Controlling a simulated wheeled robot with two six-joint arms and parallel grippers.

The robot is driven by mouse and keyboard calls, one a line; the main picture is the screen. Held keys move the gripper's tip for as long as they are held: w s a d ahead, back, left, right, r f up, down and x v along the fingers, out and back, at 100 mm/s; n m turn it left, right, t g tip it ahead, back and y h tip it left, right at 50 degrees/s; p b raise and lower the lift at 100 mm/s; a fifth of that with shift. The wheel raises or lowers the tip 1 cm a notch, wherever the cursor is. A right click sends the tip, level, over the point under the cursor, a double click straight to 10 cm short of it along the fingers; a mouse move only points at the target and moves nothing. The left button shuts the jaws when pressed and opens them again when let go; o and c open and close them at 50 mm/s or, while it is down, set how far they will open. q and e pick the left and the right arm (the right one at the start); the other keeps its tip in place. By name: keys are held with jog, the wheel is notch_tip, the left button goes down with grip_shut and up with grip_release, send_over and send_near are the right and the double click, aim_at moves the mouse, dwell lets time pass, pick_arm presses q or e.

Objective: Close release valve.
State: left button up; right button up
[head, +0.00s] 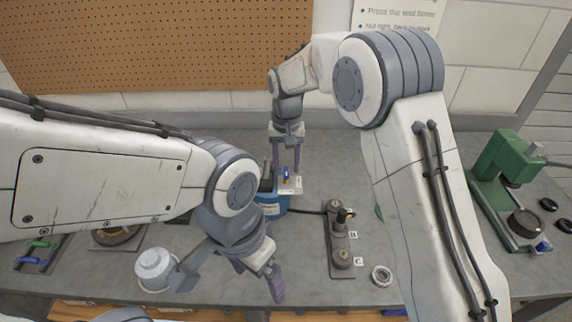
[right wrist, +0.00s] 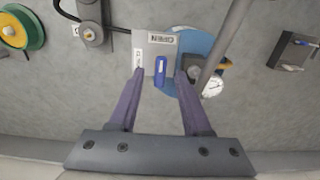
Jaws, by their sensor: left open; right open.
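The release valve has a blue lever (head: 287,173) on a pale plate (head: 290,187) beside a blue tank (head: 274,204). In the right wrist view the blue lever (right wrist: 160,70) runs up and down in the picture. The plate (right wrist: 153,50) has an OPEN label along its top edge and another small label at its left, too small to read surely. My right gripper (head: 287,152) is open above the valve, its fingertips (right wrist: 160,73) on either side of the lever with gaps. My left gripper (head: 258,278) is open and empty low over the bench's front.
A white lidded pot (head: 154,266) stands left of my left gripper. A black-knobbed fixture (head: 340,245) with lettered tags and a metal ring (head: 381,275) lie to the right. A green press (head: 500,175) stands far right. In the right wrist view a gauge (right wrist: 213,87) is close to the right finger.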

jog(key=shift+f, duration=0.5)
grip_shut()
